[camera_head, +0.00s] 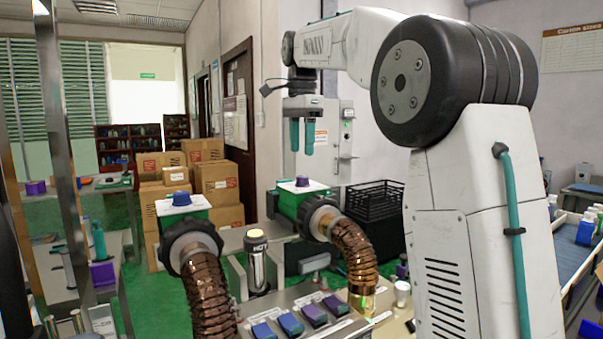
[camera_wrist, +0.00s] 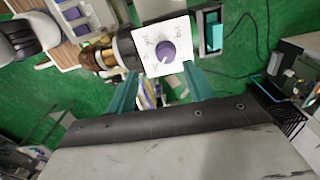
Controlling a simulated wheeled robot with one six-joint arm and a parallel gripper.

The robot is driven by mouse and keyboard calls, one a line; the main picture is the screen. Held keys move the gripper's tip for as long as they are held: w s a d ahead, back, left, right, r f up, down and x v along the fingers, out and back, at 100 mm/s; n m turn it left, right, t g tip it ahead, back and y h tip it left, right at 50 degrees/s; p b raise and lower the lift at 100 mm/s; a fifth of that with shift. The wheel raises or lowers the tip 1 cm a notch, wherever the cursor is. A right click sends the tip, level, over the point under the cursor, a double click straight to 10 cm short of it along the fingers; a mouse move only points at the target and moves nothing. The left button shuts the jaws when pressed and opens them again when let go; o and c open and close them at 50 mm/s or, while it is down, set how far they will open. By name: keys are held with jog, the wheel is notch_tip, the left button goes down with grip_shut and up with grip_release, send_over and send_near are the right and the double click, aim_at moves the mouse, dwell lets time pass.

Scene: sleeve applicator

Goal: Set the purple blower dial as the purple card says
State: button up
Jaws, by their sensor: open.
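A purple dial (camera_wrist: 166,51) sits on a white plate (camera_wrist: 145,55) in the wrist view, its pale mark toward the lower edge of the picture. The plate's small lettering is too small to read. In the head view a purple-blue dial (camera_head: 302,181) tops the right green blower (camera_head: 288,203), and a bluer one (camera_head: 181,199) tops the left blower. My gripper (camera_head: 301,137) hangs above the right blower, its teal fingers pointing down, apart and empty. In the wrist view the fingertips (camera_wrist: 161,68) flank the space by the purple dial, without clear contact. I cannot make out a purple card.
Copper hoses (camera_head: 355,250) bend from the blowers to a console with blue and purple blocks (camera_head: 314,315). A post marked HOT (camera_head: 257,262) stands between the blowers. A black crate (camera_head: 375,202) stands behind the right one. Cartons (camera_head: 215,180) are stacked at the back.

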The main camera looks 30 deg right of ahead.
aim_at(302, 176)
jog(key=shift+w+d+m, duration=0.25)
jog(key=shift+w+m, duration=0.05)
jog(key=shift+w, duration=0.15)
jog(key=shift+f, duration=0.2)
notch_tip(302, 176, down, 7)
jog(key=shift+f, duration=0.1)
jog(key=shift+c, duration=0.3)
jog(key=c, duration=0.9)
